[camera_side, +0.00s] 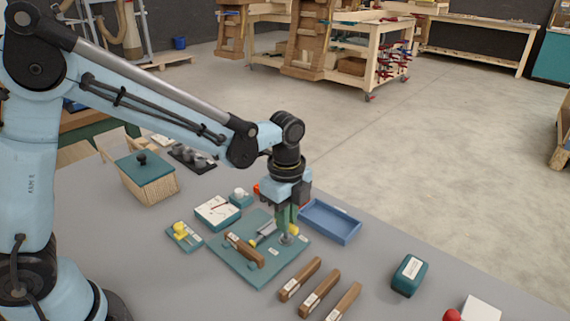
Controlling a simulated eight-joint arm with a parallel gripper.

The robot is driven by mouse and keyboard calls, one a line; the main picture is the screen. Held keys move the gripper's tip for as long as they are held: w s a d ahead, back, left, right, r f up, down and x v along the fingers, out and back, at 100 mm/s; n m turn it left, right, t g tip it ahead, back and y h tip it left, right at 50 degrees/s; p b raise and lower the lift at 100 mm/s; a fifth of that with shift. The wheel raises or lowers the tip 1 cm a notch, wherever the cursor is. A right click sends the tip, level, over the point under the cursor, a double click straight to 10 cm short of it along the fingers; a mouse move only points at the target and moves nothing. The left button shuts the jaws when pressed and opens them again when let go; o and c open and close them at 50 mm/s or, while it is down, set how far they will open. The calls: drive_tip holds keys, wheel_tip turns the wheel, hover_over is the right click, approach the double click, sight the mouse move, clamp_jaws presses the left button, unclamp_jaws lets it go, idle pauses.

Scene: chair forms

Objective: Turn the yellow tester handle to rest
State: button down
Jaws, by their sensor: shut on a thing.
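A small teal base (186,237) with a yellow handle (180,228) on it stands on the grey table, left of the larger teal board. It looks like the tester, and its handle's exact angle is too small to tell. My gripper (287,228) points down over the right part of the teal board (243,272), well to the right of the yellow handle and apart from it. Its green fingers are shut on a small grey metal piece (286,240) at the board. The fingers hide part of that piece. A brown wooden piece (243,250) and a grey bracket lie on the board.
A blue tray (347,236) stands close to my gripper's right. Several brown wooden sticks (319,293) lie in front of the board. A white-topped box (217,212), a lidded box (147,187) and a dark teal block (409,276) also stand on the table.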

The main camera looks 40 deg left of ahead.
drive_tip(key=c, duration=1.2)
unclamp_jaws()
drive_tip(key=shift+o, duration=0.2)
wheel_tip(320, 180, up, 12)
